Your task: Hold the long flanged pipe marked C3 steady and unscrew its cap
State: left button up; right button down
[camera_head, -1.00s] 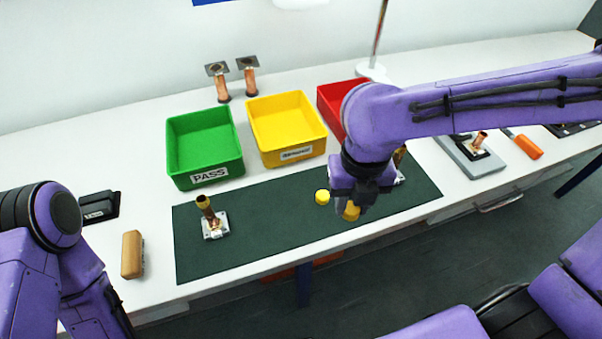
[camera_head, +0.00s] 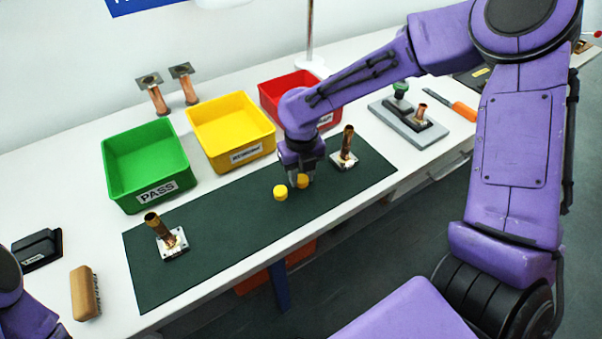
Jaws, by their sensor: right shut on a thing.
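My right gripper (camera_head: 301,179) is shut on a yellow cap (camera_head: 302,181) low over the dark green mat; I cannot tell whether the cap touches the mat. A second yellow cap (camera_head: 281,192) lies loose on the mat just left of it. One uncapped copper pipe on a square flange (camera_head: 165,236) stands tilted on the mat's left part. Another open-ended flanged pipe (camera_head: 347,148) stands to the right of the gripper. No C3 mark is legible on either pipe. My left gripper is out of view; only part of that arm shows at lower left.
Green (camera_head: 150,197), yellow (camera_head: 237,154) and red (camera_head: 270,94) bins stand behind the mat (camera_head: 223,221). Two flange-up copper pipes (camera_head: 155,95) stand at the back. A brush (camera_head: 85,293) lies front left. A grey fixture (camera_head: 420,134) and orange-handled tool (camera_head: 464,111) are at right.

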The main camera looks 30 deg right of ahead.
jog(key=shift+w+f, duration=0.1)
jog(key=shift+f, duration=0.1)
jog(key=c, duration=0.8)
grip_release()
